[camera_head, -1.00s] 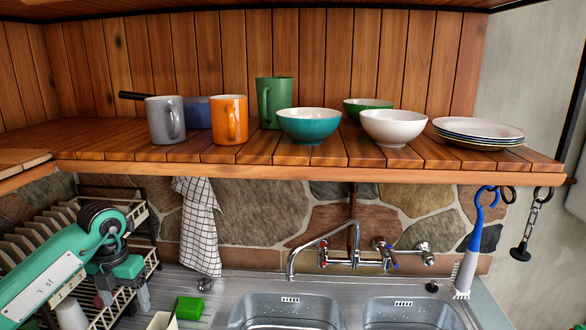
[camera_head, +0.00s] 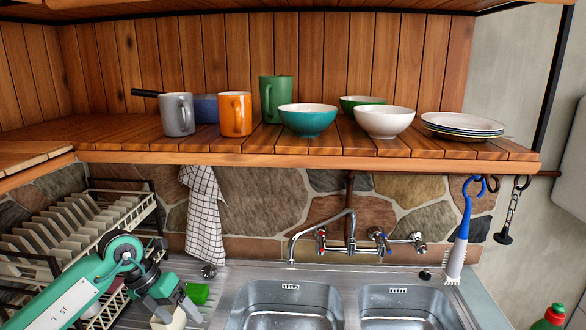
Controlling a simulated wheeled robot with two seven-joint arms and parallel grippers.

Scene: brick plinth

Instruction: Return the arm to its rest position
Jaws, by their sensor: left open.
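My left arm, green with dark joints, reaches in from the lower left. Its gripper (camera_head: 168,308) points down over the metal drainboard, just left of the green sponge (camera_head: 197,293). The gripper is open; its fingertips are hard to make out. A pale, cream-coloured object (camera_head: 171,321) shows right under it at the bottom edge, partly covered; I cannot tell whether they touch. My right gripper is not in view.
A dish rack (camera_head: 62,232) with plates stands behind and left of my arm. A wooden shelf (camera_head: 300,158) with mugs, bowls and plates hangs above. A checked towel (camera_head: 204,215) hangs beneath it. The double sink (camera_head: 285,308) and tap (camera_head: 350,243) lie right.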

